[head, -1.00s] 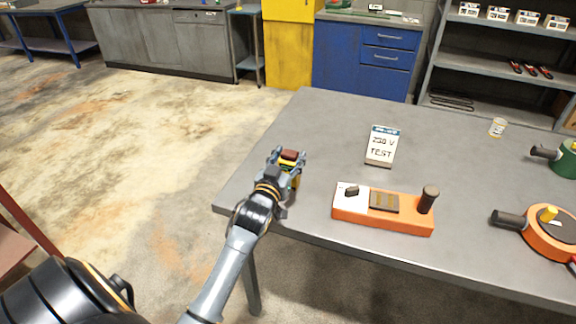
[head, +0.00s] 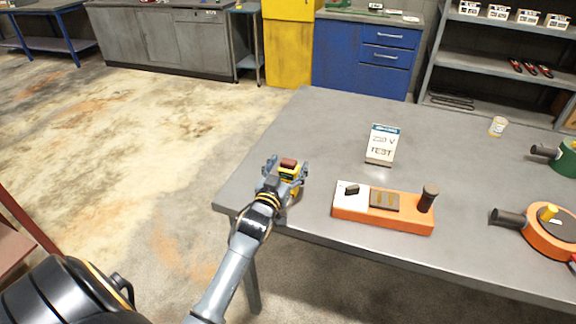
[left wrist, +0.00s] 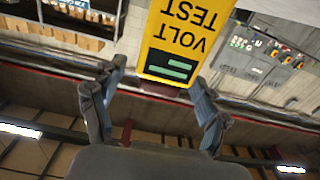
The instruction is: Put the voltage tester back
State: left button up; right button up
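The voltage tester (head: 291,175) is a small yellow block with a dark red top, upright at the left end of the grey table. In the left wrist view the tester (left wrist: 180,40) appears upside down, with "VOLT TEST" lettering and a small green-grey display. My left gripper (head: 284,166) is at the tester, its fingers spread apart on either side. In the left wrist view the gripper (left wrist: 158,75) shows clear gaps beside the tester's top end. The tester's foot is partly hidden by the gripper. My right gripper is out of view.
On the grey table (head: 315,125) stand a white "230 V TEST" sign (head: 381,146), an orange-and-white device (head: 375,212) with a dark handle, an orange round device (head: 548,238), a green device (head: 566,158) and a small jar (head: 497,126). The table's far left part is bare.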

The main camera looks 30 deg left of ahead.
pick_arm(q)
jog(key=shift+s+r, duration=0.1)
jog(key=shift+s, duration=0.05)
jog(key=b+v, duration=0.1)
jog(key=v, duration=1)
jog(key=shift+s+b, duration=0.3)
jog(key=shift+s, duration=0.05)
jog(key=shift+d, duration=0.1)
